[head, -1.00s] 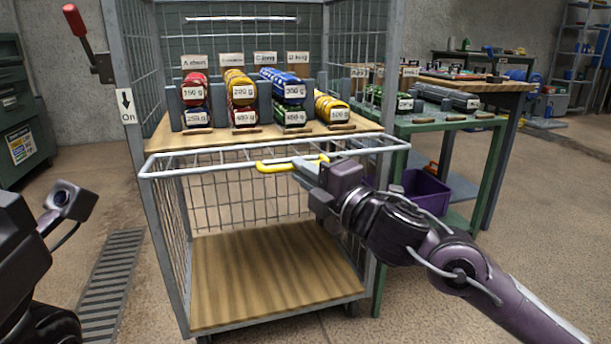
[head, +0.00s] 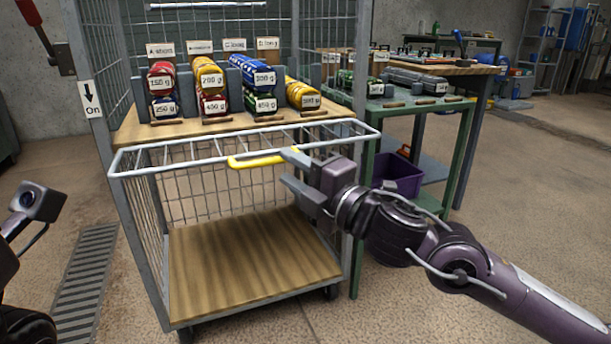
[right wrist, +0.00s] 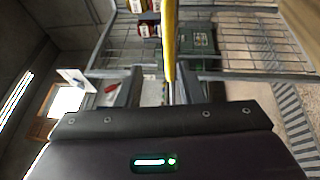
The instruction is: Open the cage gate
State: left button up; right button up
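The cage trolley has wire-mesh sides, a wooden upper shelf and a wooden floor (head: 240,262). Its white-framed gate (head: 150,168) juts out toward me, roughly level at shelf height. A yellow handle (head: 250,162) is on the gate's front bar and also shows in the right wrist view (right wrist: 170,35). My right gripper (head: 294,173) is open at the handle's right end. Its fingers are apart, the upper one close to the handle; I cannot tell whether it touches. In the right wrist view the handle lies nearer the right finger.
Labelled coloured weights (head: 212,77) stand in a rack on the shelf. A red-handled lever (head: 29,12) and an "On" sign (head: 91,98) are at the left post. A green table (head: 358,180) and purple bin (head: 402,176) are at right. Floor at lower right is free.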

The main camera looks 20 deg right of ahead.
jog(key=v, duration=0.3)
jog(key=shift+s+f, duration=0.1)
jog(key=shift+s, duration=0.2)
dwell(0.3)
